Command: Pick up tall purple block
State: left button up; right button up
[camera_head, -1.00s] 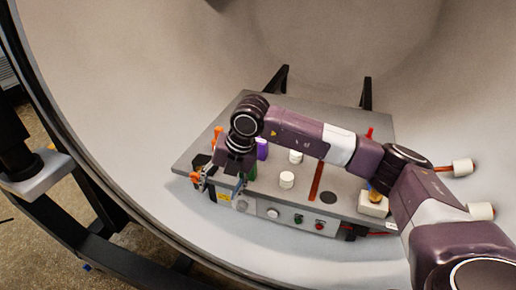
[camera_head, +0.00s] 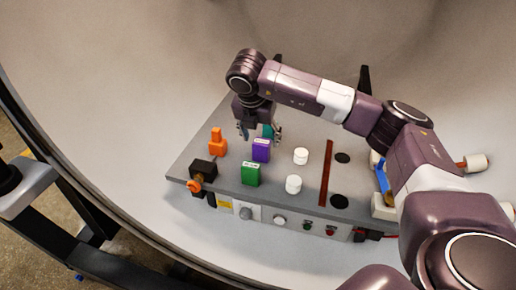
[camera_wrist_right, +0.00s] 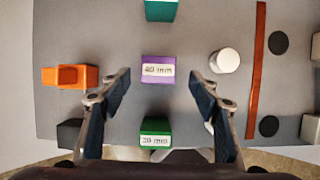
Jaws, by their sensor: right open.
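The purple block (camera_head: 261,150) stands upright on the grey panel top, between a green block and a teal block. In the right wrist view the purple block (camera_wrist_right: 158,70) carries a label that seems to read 40 mm. It lies ahead of and between the spread fingers. My right gripper (camera_head: 260,136) is open and empty, above the panel just behind the purple block in the head view. Its fingers also show apart in the right wrist view (camera_wrist_right: 160,90). My left gripper is not in view.
A green block (camera_head: 251,173) stands in front, a teal block (camera_head: 267,131) behind. An orange piece (camera_head: 217,142) and a black box (camera_head: 203,170) are at left. White cylinders (camera_head: 301,156) and a red strip (camera_head: 326,173) are at right on the grey panel (camera_head: 230,115).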

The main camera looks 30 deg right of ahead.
aim_at(261, 143)
jog(key=x, duration=0.2)
jog(key=shift+s+f+b, duration=0.15)
jog(key=shift+f+b, duration=0.15)
jog(key=shift+b, duration=0.1)
jog(key=b+x, duration=0.1)
jog(key=x, duration=0.1)
jog(key=shift+w+f, duration=0.2)
jog(key=shift+f, duration=0.2)
jog(key=shift+w+d+f, duration=0.15)
jog(key=shift+w+f, duration=0.05)
jog(key=shift+f, duration=0.2)
jog(key=shift+c, duration=0.3)
jog(key=c, duration=1.2)
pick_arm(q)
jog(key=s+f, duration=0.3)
pick_arm(e)
grip_shut()
